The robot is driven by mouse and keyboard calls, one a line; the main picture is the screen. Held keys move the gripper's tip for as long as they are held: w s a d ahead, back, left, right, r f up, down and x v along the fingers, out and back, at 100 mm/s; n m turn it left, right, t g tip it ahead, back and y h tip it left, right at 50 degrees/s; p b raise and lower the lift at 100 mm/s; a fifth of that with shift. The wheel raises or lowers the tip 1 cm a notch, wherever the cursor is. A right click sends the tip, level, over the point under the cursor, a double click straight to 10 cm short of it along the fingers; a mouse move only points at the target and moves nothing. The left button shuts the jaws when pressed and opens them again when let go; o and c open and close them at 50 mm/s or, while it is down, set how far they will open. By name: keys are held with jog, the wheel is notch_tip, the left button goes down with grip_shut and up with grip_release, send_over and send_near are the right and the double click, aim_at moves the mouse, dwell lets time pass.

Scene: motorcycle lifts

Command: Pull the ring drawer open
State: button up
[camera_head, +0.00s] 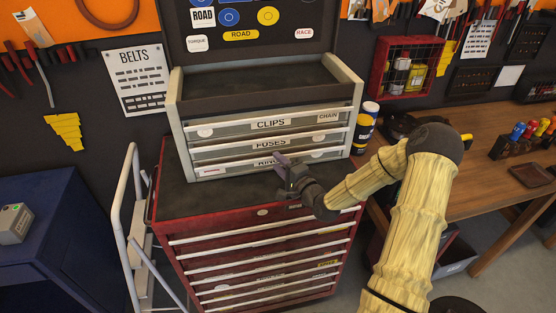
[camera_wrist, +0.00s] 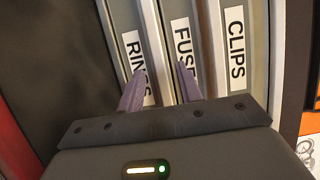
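The ring drawer (camera_head: 215,171), labelled RINGS, is the lowest of three in the small grey cabinet and looks closed. My gripper (camera_head: 282,162) is in front of it and hides part of its label. In the wrist view, my gripper (camera_wrist: 160,82) has its two purple fingers apart, with nothing clamped between them. One finger overlaps the RINGS label (camera_wrist: 135,60), the other the FUSES label (camera_wrist: 183,55). The light rail (camera_wrist: 157,50) between these labels runs between the fingers. I cannot tell whether they touch it.
The FUSES (camera_head: 270,143) and CLIPS (camera_head: 270,124) drawers sit above and look closed. The cabinet stands on a red tool chest (camera_head: 180,240). A dark bottle (camera_head: 366,125) stands right of the cabinet. A wooden bench (camera_head: 480,190) is at right; a white ladder-like frame (camera_head: 134,215) is at left.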

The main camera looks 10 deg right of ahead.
jog(key=shift+w+a, duration=0.25)
jog(key=shift+w, duration=0.3)
grip_shut()
